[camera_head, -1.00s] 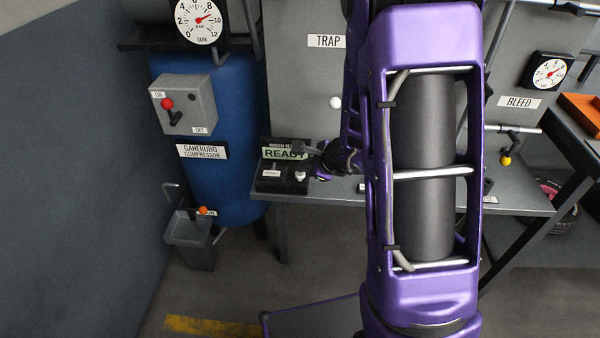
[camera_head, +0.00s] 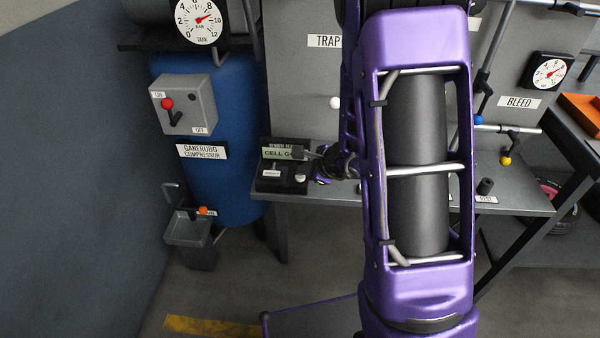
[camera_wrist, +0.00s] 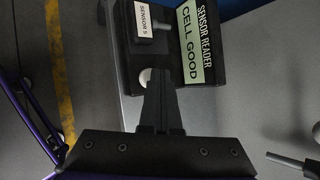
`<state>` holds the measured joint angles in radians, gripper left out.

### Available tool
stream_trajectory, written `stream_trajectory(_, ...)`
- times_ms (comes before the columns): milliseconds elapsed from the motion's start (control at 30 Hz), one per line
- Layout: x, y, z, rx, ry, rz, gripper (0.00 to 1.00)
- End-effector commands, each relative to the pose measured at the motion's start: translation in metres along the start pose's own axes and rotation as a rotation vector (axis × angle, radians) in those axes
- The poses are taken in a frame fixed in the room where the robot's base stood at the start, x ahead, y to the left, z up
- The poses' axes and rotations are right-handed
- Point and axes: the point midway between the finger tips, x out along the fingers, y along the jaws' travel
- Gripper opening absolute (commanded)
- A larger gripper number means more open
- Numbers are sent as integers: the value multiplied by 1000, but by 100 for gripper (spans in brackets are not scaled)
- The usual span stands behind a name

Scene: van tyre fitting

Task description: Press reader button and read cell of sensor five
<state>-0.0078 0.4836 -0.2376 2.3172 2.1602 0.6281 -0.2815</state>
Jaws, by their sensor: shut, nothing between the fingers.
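The sensor reader (camera_head: 283,169) stands at the left end of the grey bench, and it also shows in the wrist view (camera_wrist: 217,75). Its green screen (camera_wrist: 192,43) reads "CELL GOOD". A part labelled "SENSOR 5" (camera_wrist: 143,20) sits in the reader, with a grey stem pointing out. The reader's round white button (camera_wrist: 145,77) is partly hidden by my gripper's fingers; it also shows in the head view (camera_head: 300,177). My gripper (camera_wrist: 160,85) is shut and empty, its tips right beside the button. I cannot tell whether they touch it.
A blue compressor tank (camera_head: 235,185) with a red-knobbed switch box (camera_head: 183,104) stands left of the bench. The panel behind carries "TRAP" and "BLEED" (camera_head: 519,102) labels, a gauge (camera_head: 549,71) and valves. My arm covers the bench's middle.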

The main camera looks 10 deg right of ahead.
Motion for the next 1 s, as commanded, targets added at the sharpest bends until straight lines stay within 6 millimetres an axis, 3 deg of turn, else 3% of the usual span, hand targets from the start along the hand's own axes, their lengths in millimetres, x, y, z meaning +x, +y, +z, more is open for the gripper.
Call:
stream_trajectory(433, 0, 1, -1, 0, 2, 1, 0)
stream_trajectory(1000, -16, -11, 11, 1, 1, 1, 0)
